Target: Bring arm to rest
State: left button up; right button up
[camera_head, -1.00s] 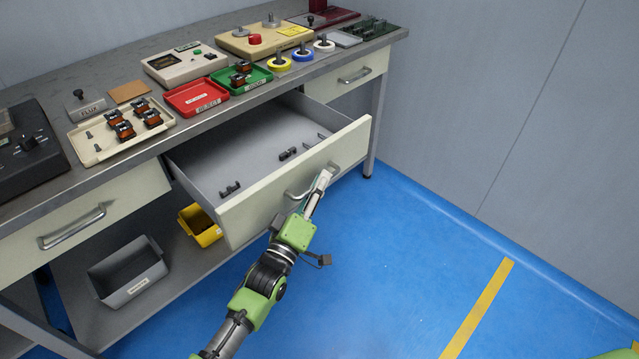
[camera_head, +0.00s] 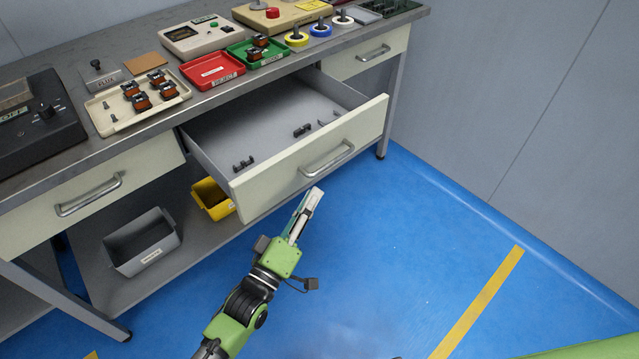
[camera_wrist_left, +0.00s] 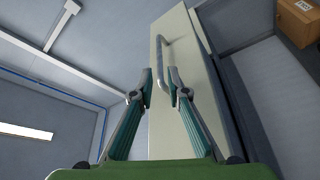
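My left gripper (camera_head: 313,196) is in front of the open middle drawer (camera_head: 250,195), below its handle (camera_head: 327,159) and apart from it. The left wrist view shows the two fingers of my left gripper (camera_wrist_left: 160,92) spread apart with nothing between them. The drawer handle (camera_wrist_left: 166,62) lies beyond the fingertips there. The drawer is pulled out and holds a few small dark parts (camera_head: 303,130). A green piece of my right arm shows at the bottom right of the head view; my right gripper is not seen.
The bench top (camera_head: 225,98) carries a cream tray (camera_head: 108,126) of coils, a red tray (camera_head: 213,84) and a green tray (camera_head: 272,60). A grey bin (camera_head: 150,255) and a yellow bin (camera_head: 205,197) stand on the lower shelf. The blue floor (camera_head: 400,240) to the right is clear.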

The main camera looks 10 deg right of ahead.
pick_arm(q)
jog(key=shift+s+a+f, duration=0.1)
jog(key=shift+s+a, duration=0.15)
jog(key=shift+s, duration=0.05)
dwell(0.4)
